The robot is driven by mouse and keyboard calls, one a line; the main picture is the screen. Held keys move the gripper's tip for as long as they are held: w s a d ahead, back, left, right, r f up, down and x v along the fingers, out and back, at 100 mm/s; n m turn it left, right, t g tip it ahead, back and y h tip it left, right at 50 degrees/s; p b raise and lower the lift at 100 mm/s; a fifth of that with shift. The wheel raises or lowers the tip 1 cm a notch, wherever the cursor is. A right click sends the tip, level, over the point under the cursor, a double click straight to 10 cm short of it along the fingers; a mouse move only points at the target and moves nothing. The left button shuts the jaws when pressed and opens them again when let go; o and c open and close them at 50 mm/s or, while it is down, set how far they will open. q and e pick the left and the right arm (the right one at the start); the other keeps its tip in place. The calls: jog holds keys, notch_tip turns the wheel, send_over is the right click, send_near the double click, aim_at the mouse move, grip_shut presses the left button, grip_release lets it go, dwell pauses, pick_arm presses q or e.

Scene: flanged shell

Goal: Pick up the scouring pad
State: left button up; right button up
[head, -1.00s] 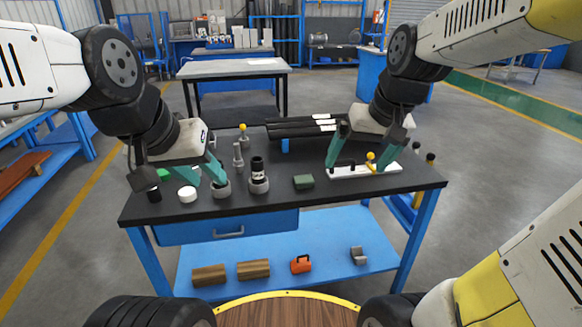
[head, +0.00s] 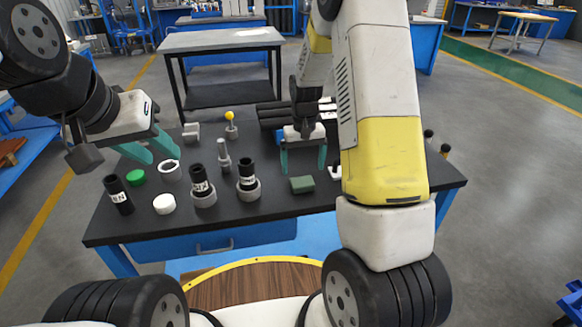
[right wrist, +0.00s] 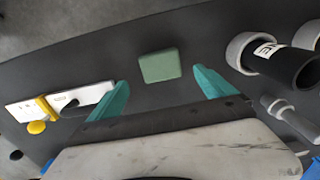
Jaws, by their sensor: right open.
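The scouring pad is a small green block (head: 302,185) lying flat on the dark tabletop (head: 262,212), near its front edge. In the right wrist view the pad (right wrist: 160,66) lies ahead of the gap between the fingertips, untouched. My right gripper (head: 303,172) is open and empty, behind and above the pad in the head view; its teal fingers (right wrist: 160,88) are spread wider than the pad. My left gripper (head: 162,158) is open and empty over the left part of the table, away from the pad.
Black cylinders in grey rings (head: 248,182) stand left of the pad. A white plate with a black handle and yellow knob (right wrist: 60,106) lies on the pad's other side. A white disc (head: 164,204) and a green disc (head: 135,177) are at the left. Black bars lie behind.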

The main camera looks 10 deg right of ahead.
aim_at(302, 181)
notch_tip(302, 181, down, 6)
jog(key=shift+s+a+r, duration=0.1)
jog(key=shift+r, duration=0.1)
jog(key=c, duration=1.4)
